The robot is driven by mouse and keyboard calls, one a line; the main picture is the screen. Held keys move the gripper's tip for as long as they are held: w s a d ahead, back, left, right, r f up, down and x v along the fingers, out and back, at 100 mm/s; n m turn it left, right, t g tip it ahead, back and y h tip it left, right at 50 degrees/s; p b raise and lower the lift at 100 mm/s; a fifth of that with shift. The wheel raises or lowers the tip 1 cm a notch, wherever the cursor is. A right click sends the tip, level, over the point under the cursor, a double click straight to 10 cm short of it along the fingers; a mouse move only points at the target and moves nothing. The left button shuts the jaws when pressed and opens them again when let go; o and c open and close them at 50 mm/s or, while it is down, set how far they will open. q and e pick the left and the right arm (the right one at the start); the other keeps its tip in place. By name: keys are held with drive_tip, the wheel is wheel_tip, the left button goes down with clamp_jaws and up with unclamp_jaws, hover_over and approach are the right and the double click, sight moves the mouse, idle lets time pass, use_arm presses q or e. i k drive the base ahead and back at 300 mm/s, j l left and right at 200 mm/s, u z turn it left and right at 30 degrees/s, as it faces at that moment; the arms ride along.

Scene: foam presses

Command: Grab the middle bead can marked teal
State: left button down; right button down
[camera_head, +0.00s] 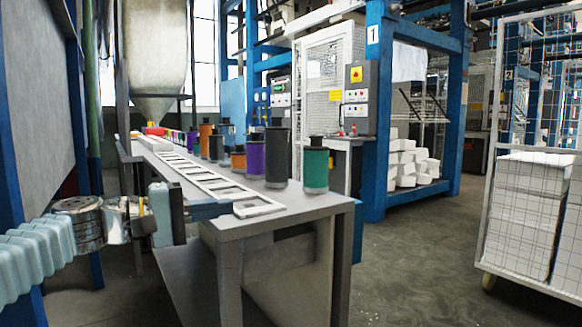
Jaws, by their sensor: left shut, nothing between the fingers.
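My left gripper (222,208) reaches in from the left at the bench's near left edge, by the white slotted strip. It is shut and empty, left of the teal can and clearly apart from it. My right gripper is not in view.
A tall dark grey can (276,155), a purple can (255,157) and an orange can (238,161) stand close behind the teal can. A white slotted strip (258,210) runs along the bench's left side. A wire cart (525,215) stands right; floor between is clear.

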sight(315, 156)
drive_tip(key=i, duration=1.15)
